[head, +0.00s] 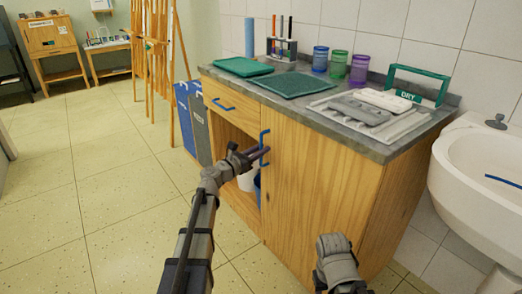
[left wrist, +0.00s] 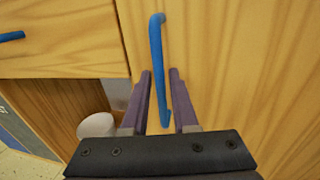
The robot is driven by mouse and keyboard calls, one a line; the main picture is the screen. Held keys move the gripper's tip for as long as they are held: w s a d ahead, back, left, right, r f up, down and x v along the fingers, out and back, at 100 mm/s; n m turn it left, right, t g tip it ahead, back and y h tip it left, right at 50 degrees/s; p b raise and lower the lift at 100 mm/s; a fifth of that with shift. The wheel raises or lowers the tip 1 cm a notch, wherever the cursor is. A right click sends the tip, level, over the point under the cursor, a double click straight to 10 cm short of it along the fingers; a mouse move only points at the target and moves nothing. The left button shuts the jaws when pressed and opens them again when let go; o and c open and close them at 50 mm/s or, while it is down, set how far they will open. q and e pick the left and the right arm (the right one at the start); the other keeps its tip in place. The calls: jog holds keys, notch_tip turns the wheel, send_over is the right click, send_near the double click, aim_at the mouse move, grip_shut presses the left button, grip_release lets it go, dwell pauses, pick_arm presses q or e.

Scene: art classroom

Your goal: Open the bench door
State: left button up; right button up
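The bench door (head: 310,190) is a light wood panel on the right of the bench front, and it looks closed. Its upright blue handle (head: 262,158) is near the door's left edge. My left gripper (head: 263,150) is at this handle. In the left wrist view, the handle (left wrist: 156,50) runs between the two purple-grey fingers (left wrist: 161,90), which stand apart on either side of it. I see gaps beside the handle, so the gripper is open around it. Of my right arm only a grey wrist part shows low in the head view; its fingers do not show.
Left of the door are a drawer (head: 230,103) with a blue pull and an open compartment holding a white container (head: 246,181). The bench top (head: 388,152) carries trays, jars and a rack. A white sink (head: 470,165) stands right. Floor in front is clear.

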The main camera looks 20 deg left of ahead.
pick_arm(q)
jog(key=shift+w, duration=0.15)
grip_shut()
jog(key=shift+d, duration=0.1)
dwell(1.4)
